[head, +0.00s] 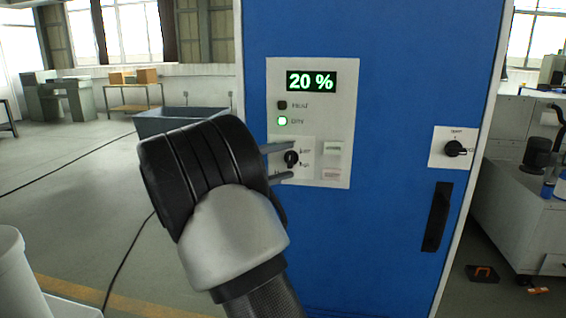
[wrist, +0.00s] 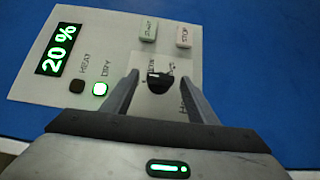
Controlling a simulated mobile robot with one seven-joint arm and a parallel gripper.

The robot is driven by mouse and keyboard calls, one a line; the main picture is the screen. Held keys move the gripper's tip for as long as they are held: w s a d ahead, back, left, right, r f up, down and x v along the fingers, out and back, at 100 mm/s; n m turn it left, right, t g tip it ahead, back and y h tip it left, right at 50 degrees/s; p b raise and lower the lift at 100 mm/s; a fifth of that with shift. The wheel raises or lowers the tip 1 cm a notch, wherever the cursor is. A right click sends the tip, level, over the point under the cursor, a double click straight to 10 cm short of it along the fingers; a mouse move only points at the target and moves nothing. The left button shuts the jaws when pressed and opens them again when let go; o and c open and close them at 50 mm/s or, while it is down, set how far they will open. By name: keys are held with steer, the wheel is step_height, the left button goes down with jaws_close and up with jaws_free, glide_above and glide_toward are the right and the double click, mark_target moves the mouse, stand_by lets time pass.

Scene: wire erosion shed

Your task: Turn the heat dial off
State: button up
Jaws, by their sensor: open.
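The dial is a black knob (head: 291,158) on a light plate at the lower left of the grey control panel (head: 312,75). It also shows in the wrist view (wrist: 160,79). The small lettering around it is partly hidden and hard to read. My gripper (head: 283,161) is open at the panel, with one finger above the knob and one below it. In the wrist view my gripper (wrist: 160,85) has a finger on either side of the knob, with gaps showing. The display (head: 311,81) reads 20 %. The HEAT lamp (head: 282,105) is dark and the DRY lamp (head: 282,121) glows green.
A START button (wrist: 149,29) and a STOP button (wrist: 184,37) sit beside the dial. Another black knob (head: 453,148) and a black handle (head: 436,216) are on the right of the blue cabinet (head: 400,60). A grey bin (head: 170,118) stands behind my arm.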

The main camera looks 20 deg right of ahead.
steer(key=s+a+p, duration=0.1)
steer(key=s+a, duration=0.2)
steer(key=a, duration=1.3)
steer(key=shift+s+a+p, duration=0.15)
steer(key=shift+a+p, duration=0.15)
steer(key=shift+a, duration=0.1)
steer(key=shift+f, duration=0.1)
steer(key=s+d+f+g+y, duration=0.35)
steer(key=s+d+y, duration=0.6)
steer(key=s, duration=0.45)
steer(key=s+a+f+m+t+y, duration=0.1)
steer(key=s+a+f+t+y, duration=0.2)
steer(key=s, duration=0.5)
steer(key=s+a+f+m+t+y, duration=0.1)
steer(key=s+a+t+y, duration=0.2)
steer(key=s+a+y, duration=0.35)
step_height(320, 180, up, 18)
steer(key=s+d+h+p, duration=0.1)
steer(key=p, duration=1.7)
steer(key=shift+s+d+r, duration=0.15)
steer(key=shift+d+r, duration=0.05)
steer(key=shift+d, duration=0.15)
